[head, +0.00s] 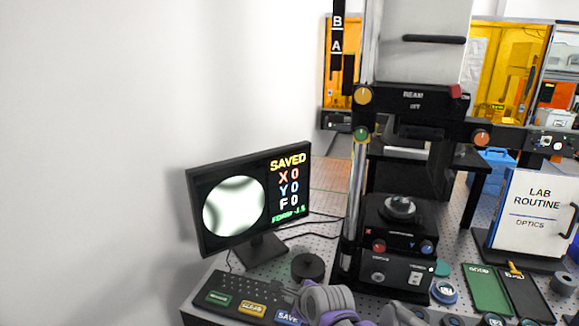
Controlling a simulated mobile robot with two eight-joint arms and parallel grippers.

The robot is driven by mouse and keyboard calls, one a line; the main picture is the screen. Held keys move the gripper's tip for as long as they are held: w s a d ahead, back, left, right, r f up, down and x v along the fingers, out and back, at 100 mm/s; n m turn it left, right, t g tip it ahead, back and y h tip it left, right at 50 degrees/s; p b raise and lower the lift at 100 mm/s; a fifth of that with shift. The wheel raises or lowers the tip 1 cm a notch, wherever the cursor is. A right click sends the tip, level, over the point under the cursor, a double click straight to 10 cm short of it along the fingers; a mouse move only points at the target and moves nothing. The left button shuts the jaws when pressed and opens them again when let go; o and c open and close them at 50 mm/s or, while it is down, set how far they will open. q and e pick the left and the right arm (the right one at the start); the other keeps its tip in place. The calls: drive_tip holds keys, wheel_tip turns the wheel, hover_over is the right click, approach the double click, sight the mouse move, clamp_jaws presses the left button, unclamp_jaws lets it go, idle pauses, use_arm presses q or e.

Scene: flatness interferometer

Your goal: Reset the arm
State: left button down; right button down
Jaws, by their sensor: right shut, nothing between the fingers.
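My right gripper (283,292) is at the bottom centre, low over the right part of the keypad. It is shut and empty, and its grey and purple wrist comes in from the bottom edge. I cannot tell whether its fingertips touch the keypad. My left gripper is not in view. The black keypad (232,287) has green, yellow and blue labelled keys at its front, the blue one reading SAVE. The monitor (250,198) behind it shows a round fringe image and SAVED, X 0, Y 0, F 0.
The interferometer (398,240) stands right of the monitor, with a tall column and coloured knobs. A black round puck (308,266) sits between them. Green and black trays (486,290) and a LAB ROUTINE sign (537,212) are at the right. Cables lie behind the monitor.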

idle(0.4)
drive_tip(key=s+d+f+n+g+h, duration=0.1)
drive_tip(key=s+d+f+n, duration=0.1)
drive_tip(key=s+d+n, duration=0.2)
drive_tip(key=s+d+f+n+g+h, duration=0.1)
drive_tip(key=s+d+f+n, duration=0.2)
drive_tip(key=s+n, duration=0.8)
drive_tip(key=s+d+f+n+g+h, duration=0.1)
drive_tip(key=s+d+f+n, duration=0.1)
drive_tip(key=s+d+n, duration=0.5)
drive_tip(key=s, duration=0.4)
drive_tip(key=shift+s+d+f, duration=0.2)
drive_tip(key=shift+s+d, duration=0.05)
drive_tip(key=shift+s, duration=0.1)
